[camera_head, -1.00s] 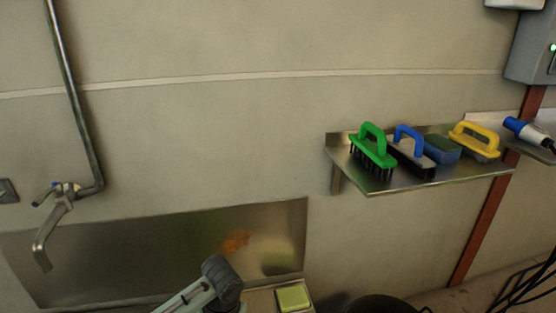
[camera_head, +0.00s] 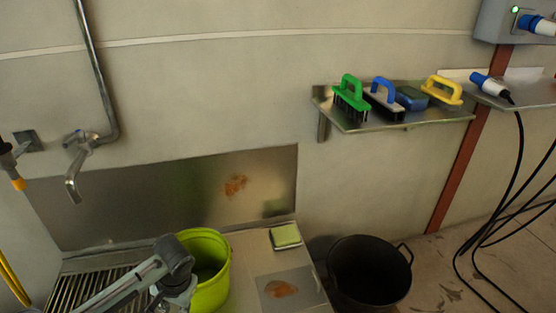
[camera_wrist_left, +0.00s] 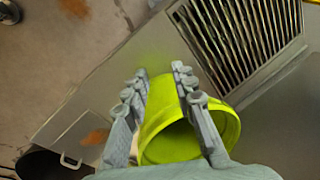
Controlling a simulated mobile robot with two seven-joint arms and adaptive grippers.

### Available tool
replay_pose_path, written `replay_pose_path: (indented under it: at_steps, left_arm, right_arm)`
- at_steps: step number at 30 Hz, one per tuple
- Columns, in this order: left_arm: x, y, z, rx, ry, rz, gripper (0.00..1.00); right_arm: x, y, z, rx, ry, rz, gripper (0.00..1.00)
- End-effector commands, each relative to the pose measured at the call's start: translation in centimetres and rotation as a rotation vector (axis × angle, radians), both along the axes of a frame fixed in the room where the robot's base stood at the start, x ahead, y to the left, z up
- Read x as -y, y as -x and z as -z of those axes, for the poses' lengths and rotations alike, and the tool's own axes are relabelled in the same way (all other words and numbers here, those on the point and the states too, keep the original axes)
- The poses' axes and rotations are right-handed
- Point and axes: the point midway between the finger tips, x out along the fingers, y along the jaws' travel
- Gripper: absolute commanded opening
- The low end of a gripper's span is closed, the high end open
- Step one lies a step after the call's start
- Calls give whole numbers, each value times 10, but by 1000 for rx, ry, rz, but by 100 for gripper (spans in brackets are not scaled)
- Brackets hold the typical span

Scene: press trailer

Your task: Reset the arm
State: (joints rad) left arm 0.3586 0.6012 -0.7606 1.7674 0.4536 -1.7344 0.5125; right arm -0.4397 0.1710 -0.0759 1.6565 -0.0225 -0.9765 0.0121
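My left arm (camera_head: 135,285) comes in from the bottom left in the head view, and its end is in front of the lime-green bucket (camera_head: 214,284). In the left wrist view my left gripper (camera_wrist_left: 159,72) has its two fingers apart. The bucket (camera_wrist_left: 163,97) shows between and behind the fingers. Whether the fingers touch or straddle its wall, I cannot tell. The fingertips are not clear in the head view. My right arm and right gripper are in neither view.
The bucket stands by a slotted metal drain (camera_head: 95,290). A black tub (camera_head: 370,272) is on the floor. A wall shelf (camera_head: 400,124) holds several brushes and a sponge. Black cables (camera_head: 515,190) hang at right.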

Motion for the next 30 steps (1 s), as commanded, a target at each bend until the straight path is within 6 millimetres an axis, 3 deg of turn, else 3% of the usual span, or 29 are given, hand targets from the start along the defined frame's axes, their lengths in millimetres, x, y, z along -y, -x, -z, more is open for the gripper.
replay_pose_path:
  at_steps: [8,15,25,27,30]
  left_arm:
    - [-56,23,64,76,22,12,26]
    - [-146,70,111,143,-68,75,26]
    - [-250,143,130,153,-234,206,26]
    - [-213,142,144,165,-167,169,26]
    - [-176,149,159,167,-101,129,26]
  right_arm:
    - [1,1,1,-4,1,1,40]
    - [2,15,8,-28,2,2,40]
    - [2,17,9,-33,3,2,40]
    - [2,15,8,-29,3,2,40]
    - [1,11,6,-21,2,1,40]
